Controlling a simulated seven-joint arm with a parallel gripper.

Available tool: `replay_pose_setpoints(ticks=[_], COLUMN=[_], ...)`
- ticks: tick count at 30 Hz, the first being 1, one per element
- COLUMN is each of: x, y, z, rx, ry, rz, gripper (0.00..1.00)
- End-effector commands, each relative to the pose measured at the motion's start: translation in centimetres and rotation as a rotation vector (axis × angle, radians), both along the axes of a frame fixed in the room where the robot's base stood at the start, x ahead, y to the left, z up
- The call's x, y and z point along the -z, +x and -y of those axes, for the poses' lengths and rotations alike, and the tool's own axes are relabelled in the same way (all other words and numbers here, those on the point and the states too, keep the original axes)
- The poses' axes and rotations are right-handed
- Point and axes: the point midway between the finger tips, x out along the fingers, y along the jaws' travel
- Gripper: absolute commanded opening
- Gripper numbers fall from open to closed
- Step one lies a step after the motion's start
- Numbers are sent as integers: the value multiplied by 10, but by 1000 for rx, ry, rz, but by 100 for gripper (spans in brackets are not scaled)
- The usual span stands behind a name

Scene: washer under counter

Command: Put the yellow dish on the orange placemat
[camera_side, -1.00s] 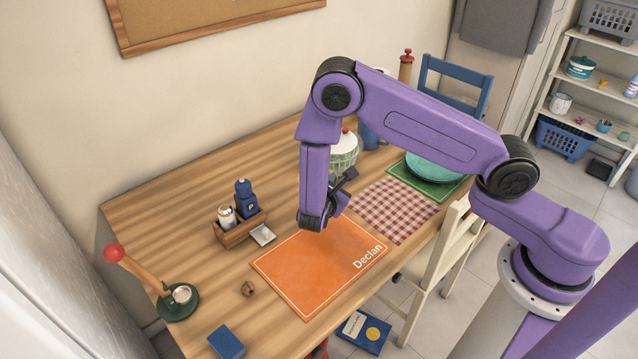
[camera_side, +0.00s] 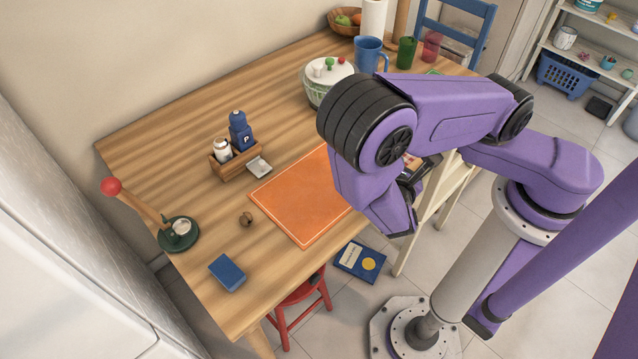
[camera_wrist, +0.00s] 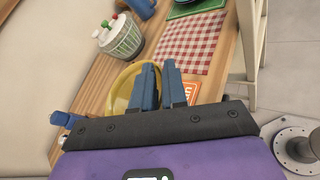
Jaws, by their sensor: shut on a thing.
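The yellow dish (camera_wrist: 122,88) shows in the wrist view, partly hidden behind my fingers. My gripper (camera_wrist: 159,66) is shut on its rim. The dish is not visible in the side view, where my arm blocks the spot. The orange placemat (camera_side: 302,198) lies flat on the wooden table in the side view, with its right part behind my arm. In the wrist view only a small corner of the placemat (camera_wrist: 191,91) with white lettering shows, right beside my fingers. How high the dish is above the placemat cannot be told.
A salad spinner (camera_side: 326,82) stands at the back. A red checked placemat (camera_wrist: 190,40) lies beside the orange one. A wooden caddy (camera_side: 232,160) with bottles, a small brown object (camera_side: 246,219), a blue box (camera_side: 227,272) and a green-based stand (camera_side: 178,236) sit left. A chair is at the right.

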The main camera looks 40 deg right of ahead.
Motion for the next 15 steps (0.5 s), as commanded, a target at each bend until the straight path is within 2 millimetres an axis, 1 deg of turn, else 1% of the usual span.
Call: replay_pose_setpoints(ticks=[2,5,15], x=[-3,-3,4], y=[-5,-4,12], z=[2,2,-2], rx=[-7,-6,-5], ry=[-2,-3,-4], rz=[2,2,2], gripper=[0,0,0])
